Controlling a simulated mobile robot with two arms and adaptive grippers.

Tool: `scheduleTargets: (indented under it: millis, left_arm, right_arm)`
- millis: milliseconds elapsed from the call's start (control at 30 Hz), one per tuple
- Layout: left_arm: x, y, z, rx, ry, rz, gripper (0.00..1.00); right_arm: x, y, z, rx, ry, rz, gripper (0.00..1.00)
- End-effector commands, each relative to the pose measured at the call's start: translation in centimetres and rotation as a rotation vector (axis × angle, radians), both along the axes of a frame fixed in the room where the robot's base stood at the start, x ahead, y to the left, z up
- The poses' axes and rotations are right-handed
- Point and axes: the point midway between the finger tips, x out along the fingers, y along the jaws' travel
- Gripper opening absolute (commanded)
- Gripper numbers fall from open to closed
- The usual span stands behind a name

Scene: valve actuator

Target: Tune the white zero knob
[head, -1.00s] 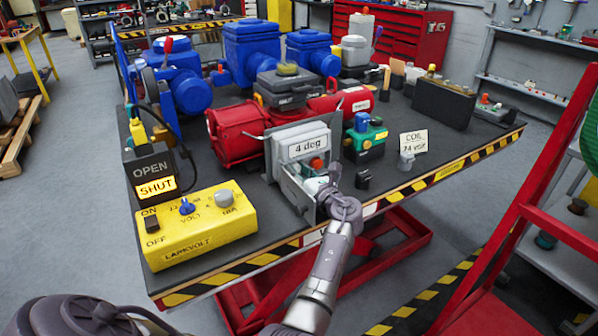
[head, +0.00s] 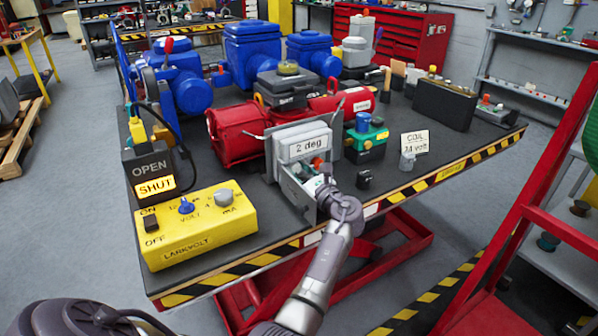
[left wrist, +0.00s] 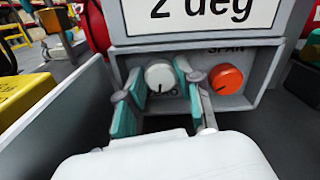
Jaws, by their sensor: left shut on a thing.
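The white zero knob (left wrist: 160,77) shows in the left wrist view, on the grey panel under the display (left wrist: 200,15). Its dark pointer mark is at its lower edge, and the "ZERO" label below is partly covered. The fingers of my left gripper (left wrist: 163,88) have teal pads on both sides of the knob and are shut on it. The orange span knob (left wrist: 226,78) is just right of the right finger, not held. My right gripper is not in view.
The open box's side plate (left wrist: 75,115) stands left of the gripper. A yellow Larkvolt box (head: 205,240) and the OPEN/SHUT indicator (head: 152,172), with SHUT lit, are at left. A green-and-blue device (head: 366,137) and a COIL card (head: 414,143) are at right.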

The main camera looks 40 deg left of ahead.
Motion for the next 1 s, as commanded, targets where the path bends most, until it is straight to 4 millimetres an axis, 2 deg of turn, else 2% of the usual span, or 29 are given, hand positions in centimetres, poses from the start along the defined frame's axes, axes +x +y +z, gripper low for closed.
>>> scheduleTargets:
  millis: [167, 200, 267, 633, 1000]
  left_arm:
    - [0.0, 0.1, 0.0, 0.000, 0.001, 0.001, 0.00]
    - [0.0, 0.1, 0.0, 0.000, 0.001, 0.001, 0.37]
    - [0.0, 0.1, 0.0, 0.000, 0.001, 0.001, 0.46]
    - [-0.2, -0.5, -0.1, 0.000, 0.002, 0.000, 0.46]
    - [-2.4, -5.7, -0.1, -0.001, 0.003, -0.001, 0.46]
  right_arm:
    - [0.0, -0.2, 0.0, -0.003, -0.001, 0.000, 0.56]
    - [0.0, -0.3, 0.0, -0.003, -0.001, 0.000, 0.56]
    - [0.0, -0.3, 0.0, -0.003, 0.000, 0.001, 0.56]
    - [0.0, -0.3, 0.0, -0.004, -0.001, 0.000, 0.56]
    - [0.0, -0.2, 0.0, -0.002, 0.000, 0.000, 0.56]
